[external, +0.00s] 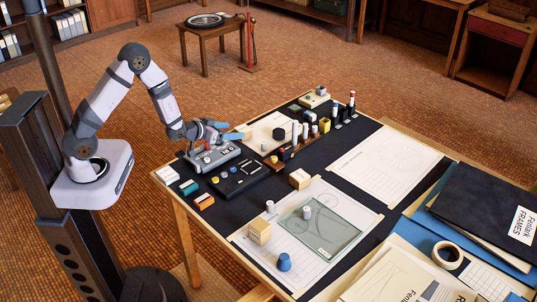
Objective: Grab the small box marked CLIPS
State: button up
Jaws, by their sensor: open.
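My gripper (226,130) has blue fingers and is open and empty. It hangs over the far left part of the drafting table, above a grey device with knobs (212,156). Several small boxes could be the one marked CLIPS, but the lettering is too small to read. At the table's near left edge are a white box (167,174), a teal box (188,187) and an orange box (204,200). A cream box (300,179) stands near the middle. A stack of cream boxes or blocks (260,231) sits on the nearer drawing sheet. My gripper is apart from all of them.
A black tray (240,179) lies beside the grey device. Upright bottles and cylinders (305,130) crowd the far side. A blue pot (284,262) stands near the front. Folders and a cup (447,256) cover the right side. The far right drawing sheet (390,165) is clear.

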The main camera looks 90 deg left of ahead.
aim_at(239, 130)
jog(key=shift+p+x, duration=0.65)
jog(key=shift+x, duration=1.95)
jog(key=c, duration=1.2)
